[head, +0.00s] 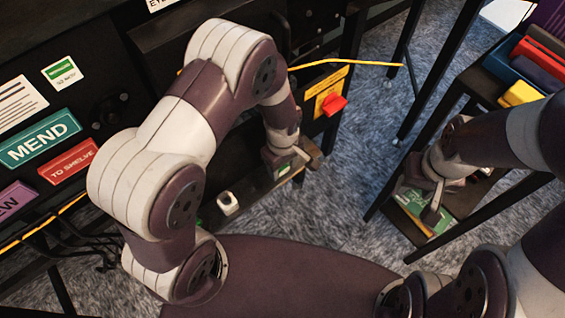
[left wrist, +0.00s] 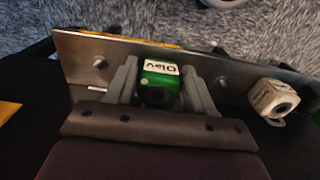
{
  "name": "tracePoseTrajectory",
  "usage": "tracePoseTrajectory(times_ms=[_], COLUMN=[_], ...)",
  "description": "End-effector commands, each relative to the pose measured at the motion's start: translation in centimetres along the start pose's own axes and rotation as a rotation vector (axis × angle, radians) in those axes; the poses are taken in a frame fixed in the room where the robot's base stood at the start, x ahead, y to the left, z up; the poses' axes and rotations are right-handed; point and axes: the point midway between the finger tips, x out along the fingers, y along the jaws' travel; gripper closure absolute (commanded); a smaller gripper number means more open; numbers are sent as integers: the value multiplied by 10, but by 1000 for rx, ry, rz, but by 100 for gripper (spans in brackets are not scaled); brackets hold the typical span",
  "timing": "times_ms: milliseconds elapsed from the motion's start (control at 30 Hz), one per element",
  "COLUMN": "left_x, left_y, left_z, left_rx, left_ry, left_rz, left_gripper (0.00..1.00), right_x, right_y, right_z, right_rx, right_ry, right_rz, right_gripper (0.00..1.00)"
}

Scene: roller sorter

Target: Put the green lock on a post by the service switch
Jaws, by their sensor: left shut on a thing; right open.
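My left gripper (left wrist: 163,92) is shut on the green lock (left wrist: 160,88), with one finger on each side. The lock has a white label and a dark round opening facing the wrist camera. It is in front of a metal plate (left wrist: 80,50) that carries short posts; one bare post (left wrist: 100,62) shows left of the lock. In the head view the left gripper (head: 284,155) covers most of the green lock (head: 283,170). The red service switch (head: 333,103) sits on a yellow panel beyond it. My right gripper (head: 434,205) is open over a low shelf at the right.
A white lock (left wrist: 273,98) is at the plate's right; it also shows in the head view (head: 228,203). A yellow strip (head: 345,63) crosses above the switch. Colored bins (head: 520,92) stand at the right. Carpet (head: 350,170) lies open between the stands.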

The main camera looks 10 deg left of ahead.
Motion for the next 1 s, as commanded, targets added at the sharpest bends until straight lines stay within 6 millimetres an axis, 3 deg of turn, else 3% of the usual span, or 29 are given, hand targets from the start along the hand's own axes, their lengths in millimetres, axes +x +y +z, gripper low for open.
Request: tracePoseTrajectory(times_ms=[900, 933, 1000], left_x=[4, 4, 4], left_y=[0, 0, 0], left_z=[0, 0, 0], left_rx=[0, 0, 0], left_ry=[0, 0, 0], left_rz=[1, 1, 1], left_gripper=[82, 44, 21], right_x=[2, 2, 2], right_y=[0, 0, 0], right_z=[0, 0, 0], right_rx=[0, 0, 0], right_ry=[0, 0, 0], right_rz=[0, 0, 0], right_gripper=[53, 53, 53])
